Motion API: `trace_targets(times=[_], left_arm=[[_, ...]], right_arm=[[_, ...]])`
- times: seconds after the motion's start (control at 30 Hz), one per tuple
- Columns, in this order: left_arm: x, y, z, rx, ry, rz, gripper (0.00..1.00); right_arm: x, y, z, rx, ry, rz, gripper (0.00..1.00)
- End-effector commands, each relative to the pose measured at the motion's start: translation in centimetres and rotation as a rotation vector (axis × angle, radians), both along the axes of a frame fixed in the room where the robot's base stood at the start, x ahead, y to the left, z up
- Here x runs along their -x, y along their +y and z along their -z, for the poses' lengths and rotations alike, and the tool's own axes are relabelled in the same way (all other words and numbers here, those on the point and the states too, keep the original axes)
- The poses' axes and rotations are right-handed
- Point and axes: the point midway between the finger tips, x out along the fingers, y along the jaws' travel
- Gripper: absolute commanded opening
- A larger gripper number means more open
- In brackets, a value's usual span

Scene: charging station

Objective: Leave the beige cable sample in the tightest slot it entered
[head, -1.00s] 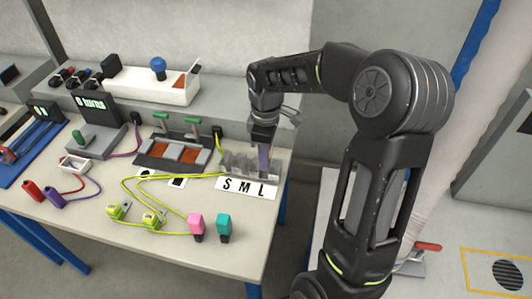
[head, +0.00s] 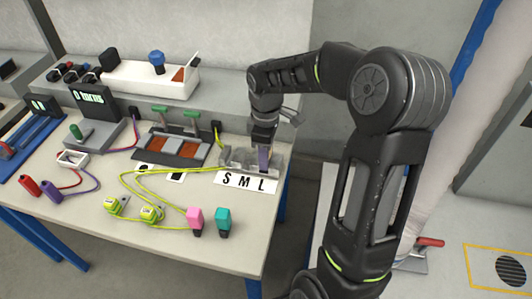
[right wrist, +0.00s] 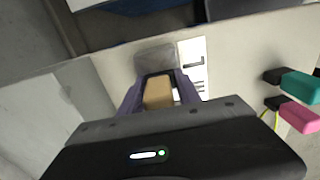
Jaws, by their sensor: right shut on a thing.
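The beige cable sample (right wrist: 158,93) is held between the purple fingers of my right gripper (right wrist: 160,92) in the right wrist view. In the head view the right gripper (head: 264,160) points down at the right end of the grey slot block (head: 238,156), near the letter L. The fingers hide the sample there. A white label (head: 246,182) reading S, M, L lies in front of the block. The block also shows beyond the fingers in the wrist view (right wrist: 155,57). I cannot tell how far the sample sits in a slot. My left gripper is out of view.
A pink connector (head: 195,219) and a teal connector (head: 223,220) stand at the table's front. Yellow cable (head: 130,186) runs across the table to the left of the block. A raised grey shelf (head: 222,108) lies behind. The table's right edge is close to the block.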

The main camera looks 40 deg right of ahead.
Motion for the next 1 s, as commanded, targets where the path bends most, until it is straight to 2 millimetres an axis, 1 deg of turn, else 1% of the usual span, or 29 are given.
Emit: trace_targets(times=[0.5,0.53,0.8,0.83,1.0], left_arm=[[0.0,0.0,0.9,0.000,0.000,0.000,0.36],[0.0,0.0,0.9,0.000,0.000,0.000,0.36],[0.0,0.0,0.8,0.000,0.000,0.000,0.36],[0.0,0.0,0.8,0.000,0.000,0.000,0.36],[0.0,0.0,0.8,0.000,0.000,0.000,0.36]], right_arm=[[0.0,0.0,1.4,0.001,0.001,0.000,0.00],[0.0,0.0,1.3,0.000,0.000,0.000,0.41],[0.0,0.0,1.3,0.000,0.000,0.000,0.63],[0.0,0.0,1.2,0.000,0.000,0.000,0.65],[0.0,0.0,1.3,0.000,0.000,0.000,0.65]])
